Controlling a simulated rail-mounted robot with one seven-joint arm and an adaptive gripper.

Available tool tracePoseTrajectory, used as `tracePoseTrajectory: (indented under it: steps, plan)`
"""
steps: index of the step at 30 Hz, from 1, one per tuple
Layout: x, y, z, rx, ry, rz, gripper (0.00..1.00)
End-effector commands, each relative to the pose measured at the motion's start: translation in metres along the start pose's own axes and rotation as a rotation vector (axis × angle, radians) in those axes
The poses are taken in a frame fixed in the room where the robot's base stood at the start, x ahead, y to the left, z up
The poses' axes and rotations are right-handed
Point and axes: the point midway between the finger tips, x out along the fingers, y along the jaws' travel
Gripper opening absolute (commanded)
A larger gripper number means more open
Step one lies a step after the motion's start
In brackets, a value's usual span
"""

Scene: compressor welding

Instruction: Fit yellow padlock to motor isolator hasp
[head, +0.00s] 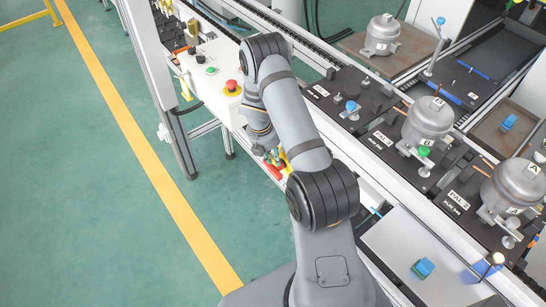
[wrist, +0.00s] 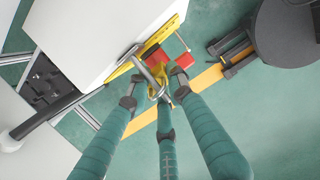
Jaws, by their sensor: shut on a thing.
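My gripper (wrist: 154,88) has teal-sleeved fingers and is shut on the yellow padlock (wrist: 157,93) in the wrist view. The padlock's metal shackle sticks out beyond the fingertips, and its body is partly hidden by them. Just beyond the shackle, a yellow strip and red parts (wrist: 168,52), probably the motor isolator, sit at the edge of a white panel. I cannot make out the hasp hole or tell whether the shackle touches it. In the head view my gripper (head: 276,158) is low beside the line, partly hidden by my arm, near a red part (head: 273,171) and some yellow.
A white control box (head: 215,75) with a red emergency stop (head: 232,86) stands left of my arm. Grey compressors (head: 427,122) sit on the black pallets to the right. A yellow floor line (head: 130,130) crosses the open green floor at left.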

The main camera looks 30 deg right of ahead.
Motion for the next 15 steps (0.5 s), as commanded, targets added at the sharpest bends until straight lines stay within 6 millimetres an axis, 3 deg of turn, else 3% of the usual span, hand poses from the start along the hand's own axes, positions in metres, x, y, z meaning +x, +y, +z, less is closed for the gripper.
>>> tracePoseTrajectory:
  steps: [1, 15]
  plan:
    - [0.0053, -0.0171, 0.0022, 0.025, 0.002, -0.039, 0.0]
    - [0.0045, -0.0206, 0.0023, 0.027, 0.003, -0.038, 0.0]
